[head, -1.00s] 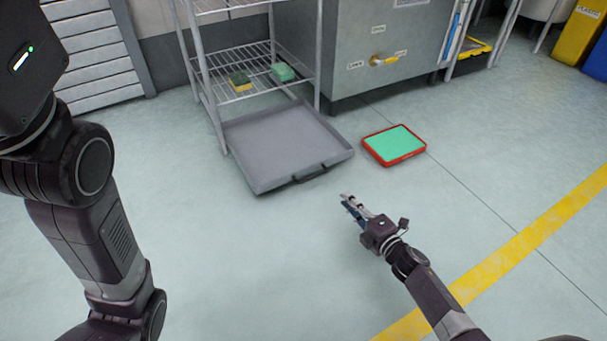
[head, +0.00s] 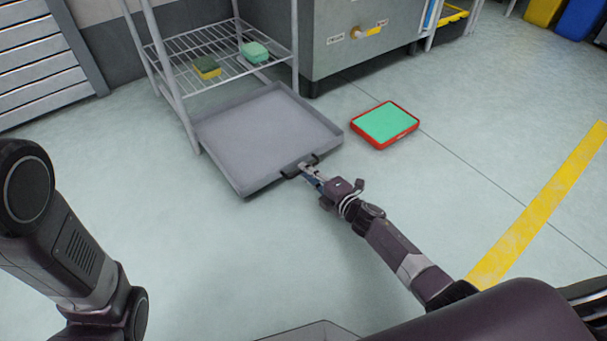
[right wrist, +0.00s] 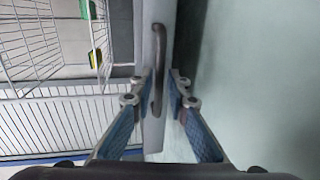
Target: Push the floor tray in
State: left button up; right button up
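The floor tray (head: 268,125) is a shallow grey metal tray on the floor. Its back part lies under the wire rack and its front part sticks out. A dark handle (head: 300,165) is on its front wall. My right gripper (head: 304,170) is at this handle. In the right wrist view the handle (right wrist: 157,62) lies between the fingers of my right gripper (right wrist: 160,76). The fingers stand apart, and I see no clear closed grip. My left arm shows at the left edge of the head view, but its gripper is out of view.
The wire rack (head: 222,56) holds a green-and-yellow sponge (head: 207,67) and a teal block (head: 255,52). A red tray with a green top (head: 385,123) lies on the floor right of the floor tray. A grey cabinet (head: 350,60) stands behind. Floor in front is clear.

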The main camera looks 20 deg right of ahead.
jog(key=shift+x, duration=0.75)
grip_shut()
